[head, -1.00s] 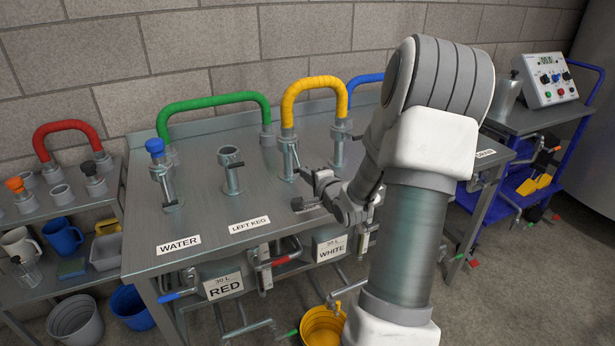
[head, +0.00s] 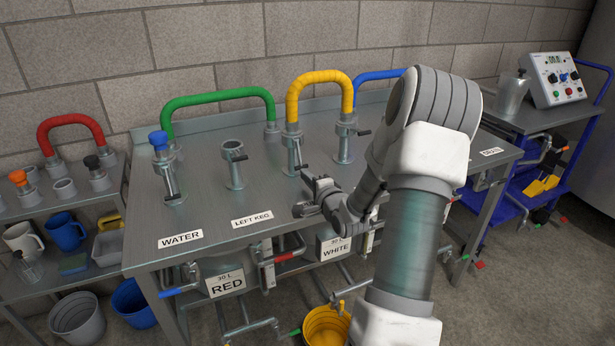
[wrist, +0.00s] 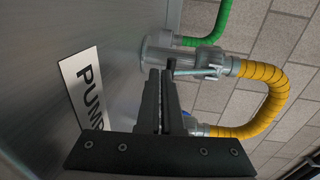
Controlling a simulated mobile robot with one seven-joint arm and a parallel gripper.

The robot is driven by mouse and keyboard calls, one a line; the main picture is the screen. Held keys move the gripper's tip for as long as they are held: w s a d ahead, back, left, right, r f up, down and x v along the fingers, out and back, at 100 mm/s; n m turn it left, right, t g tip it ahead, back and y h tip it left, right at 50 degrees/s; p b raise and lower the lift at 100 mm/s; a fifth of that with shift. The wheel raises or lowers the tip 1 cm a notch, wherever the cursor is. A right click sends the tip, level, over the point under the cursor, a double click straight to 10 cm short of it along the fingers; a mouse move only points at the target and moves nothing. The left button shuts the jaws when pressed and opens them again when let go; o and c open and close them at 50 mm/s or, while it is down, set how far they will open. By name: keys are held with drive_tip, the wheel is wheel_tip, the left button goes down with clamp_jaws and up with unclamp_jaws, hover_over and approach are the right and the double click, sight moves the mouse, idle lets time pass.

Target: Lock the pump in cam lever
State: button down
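The yellow hose (head: 318,77) arches between two metal couplings on the bench; it shows at the right in the wrist view (wrist: 262,105). Its left coupling (head: 293,130) carries a thin cam lever (wrist: 197,72), which hangs down along the port. A white PUMP label (wrist: 85,85) lies on the bench top in the wrist view; my arm hides it in the head view. My gripper (wrist: 162,75) is beside this port, with its dark fingers close together and only a thin gap between them. The lever's end appears close to the fingertips; I cannot tell whether they touch.
The green hose (head: 215,96) and an open port (head: 234,165) stand to the left, with the blue-capped water port (head: 160,145) beyond. The right yellow coupling (head: 346,128) has its lever sticking out sideways. A blue hose (head: 378,76) is behind my arm.

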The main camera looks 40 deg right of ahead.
drive_tip(key=p+v, duration=0.6)
drive_tip(key=v, duration=1.1)
drive_tip(key=shift+s, duration=0.2)
drive_tip(key=shift+r, duration=0.15)
